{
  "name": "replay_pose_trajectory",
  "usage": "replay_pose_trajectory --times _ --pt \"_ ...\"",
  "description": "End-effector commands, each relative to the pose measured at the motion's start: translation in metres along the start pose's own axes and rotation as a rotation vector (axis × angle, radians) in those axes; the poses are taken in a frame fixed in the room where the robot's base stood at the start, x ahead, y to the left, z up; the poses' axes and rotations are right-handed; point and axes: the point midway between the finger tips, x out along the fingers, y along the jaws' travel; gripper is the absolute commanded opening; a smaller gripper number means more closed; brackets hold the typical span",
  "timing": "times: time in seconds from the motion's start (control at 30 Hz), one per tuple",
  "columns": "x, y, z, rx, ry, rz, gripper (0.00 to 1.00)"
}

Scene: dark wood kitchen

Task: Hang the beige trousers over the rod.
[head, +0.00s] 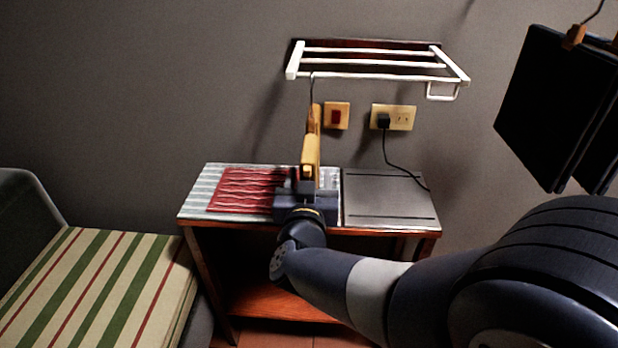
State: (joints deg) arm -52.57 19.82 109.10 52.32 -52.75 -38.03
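My gripper (305,185) is in front of the small table, pointing toward the wall. It seems shut on the lower end of a tan, wood-coloured hanger (311,152) seen nearly edge-on. The hanger's thin metal hook (312,88) reaches up to the front bar (375,77) of a white wall rack. I cannot tell whether the hook touches the bar or is only in line with it. I cannot make out any beige trousers; no cloth shows clearly on the hanger. Dark trousers (550,105) hang from another hanger at the upper right.
A small wooden table (410,232) stands below the rack, with a red patterned cloth (240,190) and a dark flat panel (390,195) on top. Wall sockets (400,117) hold a plug with a cord. A striped bench (90,285) is at left.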

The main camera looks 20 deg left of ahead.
Motion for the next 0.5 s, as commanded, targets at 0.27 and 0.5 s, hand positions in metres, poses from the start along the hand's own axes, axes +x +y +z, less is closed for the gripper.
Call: replay_pose_trajectory --times 0.27,0.5 --pt "-0.028 -0.001 -0.001 0.001 0.002 -0.004 0.53" --pt "-0.076 -0.002 -0.001 0.001 0.003 -0.005 0.53"
